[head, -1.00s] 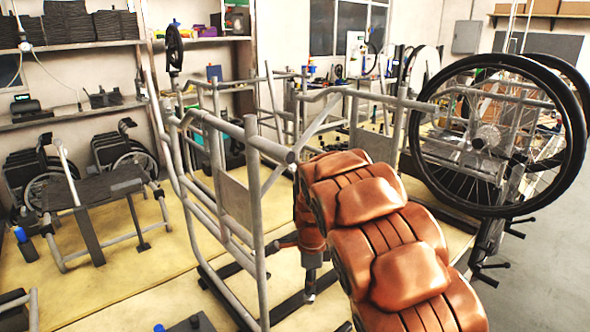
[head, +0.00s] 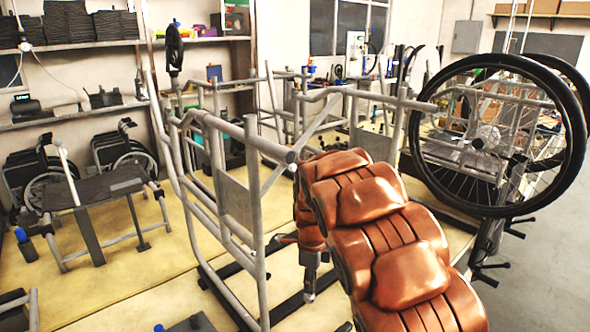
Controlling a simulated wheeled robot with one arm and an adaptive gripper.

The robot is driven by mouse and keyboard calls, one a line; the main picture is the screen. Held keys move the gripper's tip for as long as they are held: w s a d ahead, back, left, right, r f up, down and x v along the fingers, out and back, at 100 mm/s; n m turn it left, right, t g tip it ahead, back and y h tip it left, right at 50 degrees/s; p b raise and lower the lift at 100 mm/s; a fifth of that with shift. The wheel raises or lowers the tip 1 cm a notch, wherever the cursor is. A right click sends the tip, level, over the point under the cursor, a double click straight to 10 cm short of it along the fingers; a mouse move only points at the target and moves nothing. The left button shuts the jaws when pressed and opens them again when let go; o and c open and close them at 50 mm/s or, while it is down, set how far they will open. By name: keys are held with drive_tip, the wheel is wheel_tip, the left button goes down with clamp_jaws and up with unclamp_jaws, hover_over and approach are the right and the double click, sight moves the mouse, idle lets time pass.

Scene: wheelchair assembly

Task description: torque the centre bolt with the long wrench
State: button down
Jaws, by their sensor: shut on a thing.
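My gripper (head: 310,289) hangs below the end of my brown arm, low in the middle of the head view, beside the nearest grey tube frame (head: 255,215). It is small in the picture and partly hidden by my arm. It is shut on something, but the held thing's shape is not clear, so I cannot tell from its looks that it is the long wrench. I cannot pick out the centre bolt.
A low seat frame (head: 100,190) and folded wheelchairs (head: 125,152) are at the left. Shelves (head: 75,118) line the back wall. Grey floor (head: 550,280) is clear at right.

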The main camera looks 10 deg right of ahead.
idle(0.3)
drive_tip(key=n, duration=0.6)
drive_tip(key=shift+f, duration=0.35)
drive_tip(key=n, duration=0.5)
drive_tip(key=shift+s+f+n, duration=0.15)
drive_tip(key=shift+f+n, duration=0.15)
drive_tip(key=shift+n, duration=0.1)
drive_tip(key=n, duration=0.5)
drive_tip(key=shift+f+n, duration=0.35)
drive_tip(key=shift+n, duration=0.05)
drive_tip(key=n, duration=0.5)
drive_tip(key=shift+s+f+n, duration=0.1)
drive_tip(key=shift+f+n, duration=0.2)
drive_tip(key=shift+n, duration=0.1)
drive_tip(key=shift+s, duration=0.1)
